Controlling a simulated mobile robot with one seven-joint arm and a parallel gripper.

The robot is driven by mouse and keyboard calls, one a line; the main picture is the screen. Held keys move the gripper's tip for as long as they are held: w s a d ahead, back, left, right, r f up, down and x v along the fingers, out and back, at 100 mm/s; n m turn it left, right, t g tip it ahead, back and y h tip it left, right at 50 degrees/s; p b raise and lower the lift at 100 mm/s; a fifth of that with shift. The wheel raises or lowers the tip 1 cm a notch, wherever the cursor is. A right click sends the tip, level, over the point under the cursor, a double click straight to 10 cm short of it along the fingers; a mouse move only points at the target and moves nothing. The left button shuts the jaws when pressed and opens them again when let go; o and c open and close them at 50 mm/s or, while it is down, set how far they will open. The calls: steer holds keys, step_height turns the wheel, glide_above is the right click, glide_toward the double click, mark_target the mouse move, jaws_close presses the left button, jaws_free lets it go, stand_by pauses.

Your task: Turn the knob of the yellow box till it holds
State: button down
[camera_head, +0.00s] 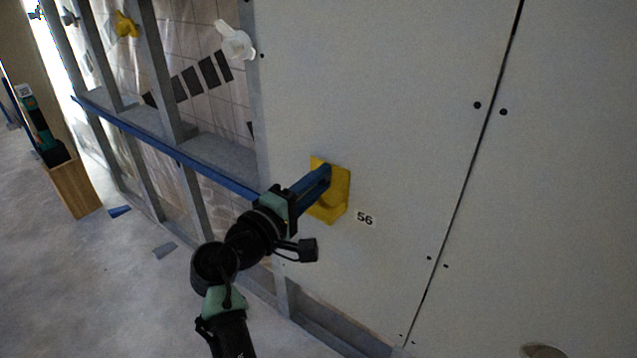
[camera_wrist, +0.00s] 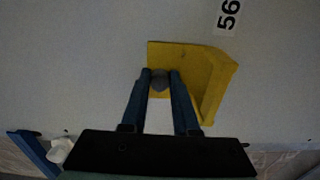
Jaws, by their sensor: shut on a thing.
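The yellow box (camera_head: 341,190) is fixed to the pale wall panel, left of a label reading 56. It also shows in the wrist view (camera_wrist: 213,84), with its front towards the camera. A grey round knob (camera_wrist: 160,79) sits on the box's face. My gripper (camera_head: 325,172) reaches the box from the lower left and hides much of its face in the head view. In the wrist view my gripper's two blue fingers (camera_wrist: 160,84) are shut on the knob, one on each side. The knob's turn angle cannot be told.
The 56 label (camera_head: 365,219) is right of the box. Left are metal studs with a blue rail (camera_head: 165,146), a white fitting (camera_head: 236,41) and another yellow fitting (camera_head: 126,25). A wooden box (camera_head: 75,189) stands on the floor. The panel to the right is clear.

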stand_by(0.3)
steer(key=c, duration=0.6)
jaws_free()
steer(key=shift+c, duration=0.2)
steer(key=p+v, duration=0.4)
steer(key=v, duration=0.9)
